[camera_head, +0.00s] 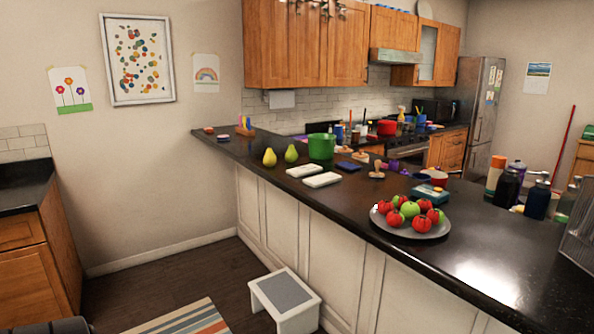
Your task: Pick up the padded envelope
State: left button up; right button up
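I cannot make out a padded envelope for certain. Two flat, pale, rectangular items lie on the dark counter: a rear pale item (304,171) and a front pale item (322,180). They lie close together, and at this size I cannot tell what they are. Neither of my grippers is in view.
A plate (440,232) of red and green fruit stands on the counter (480,275). A white step stool (285,298) and a striped rug (185,320) are on the floor.

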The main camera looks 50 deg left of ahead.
aim_at(309, 169)
jog(key=u, duration=0.75)
jog(key=i, duration=1)
jog(key=u, duration=0.95)
